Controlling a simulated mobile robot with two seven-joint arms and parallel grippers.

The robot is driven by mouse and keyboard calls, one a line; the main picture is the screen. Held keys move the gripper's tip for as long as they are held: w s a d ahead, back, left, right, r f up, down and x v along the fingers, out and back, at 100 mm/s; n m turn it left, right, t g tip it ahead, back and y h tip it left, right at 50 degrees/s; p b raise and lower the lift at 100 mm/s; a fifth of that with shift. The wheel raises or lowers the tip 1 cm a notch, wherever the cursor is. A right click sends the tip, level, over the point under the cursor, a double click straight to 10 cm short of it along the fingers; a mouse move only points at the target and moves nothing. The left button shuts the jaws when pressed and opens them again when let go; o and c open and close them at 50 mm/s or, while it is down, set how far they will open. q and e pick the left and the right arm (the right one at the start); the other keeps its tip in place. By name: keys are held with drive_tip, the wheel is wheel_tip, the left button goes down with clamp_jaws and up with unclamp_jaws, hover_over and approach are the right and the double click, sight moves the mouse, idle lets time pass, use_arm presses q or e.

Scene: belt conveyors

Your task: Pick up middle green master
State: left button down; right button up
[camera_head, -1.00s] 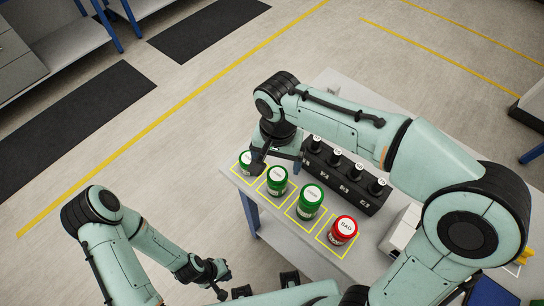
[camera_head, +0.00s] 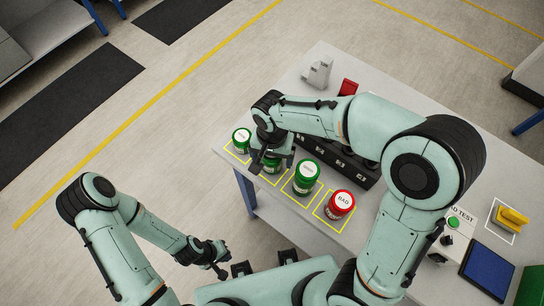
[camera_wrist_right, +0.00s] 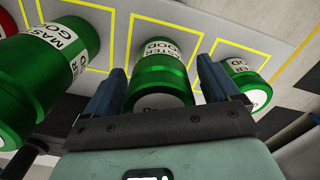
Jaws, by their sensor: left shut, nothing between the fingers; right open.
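The middle green master (camera_head: 269,166), a green can with a white label, stands in a yellow square, mostly hidden by my right gripper (camera_head: 269,158). In the right wrist view, this can (camera_wrist_right: 160,76) lies between the two blue fingers of my right gripper (camera_wrist_right: 160,72). The fingers are open, one on each side, with a gap visible on the right; contact on the left is unclear. Another green master (camera_head: 241,139) stands left of it and a third (camera_head: 305,178) right of it. My left gripper (camera_head: 223,270) is shut and empty, away from the table.
A red BAD can (camera_head: 340,205) ends the row. A black block (camera_head: 345,165) of several labelled sockets lies behind the row, partly under my right arm. The table (camera_head: 310,225) also holds a grey fixture (camera_head: 318,73), a red item (camera_head: 348,87) and a yellow piece (camera_head: 511,218).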

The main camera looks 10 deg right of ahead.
drive_tip(key=shift+f, duration=0.55)
drive_tip(key=shift+r, duration=0.1)
drive_tip(key=c, duration=1.4)
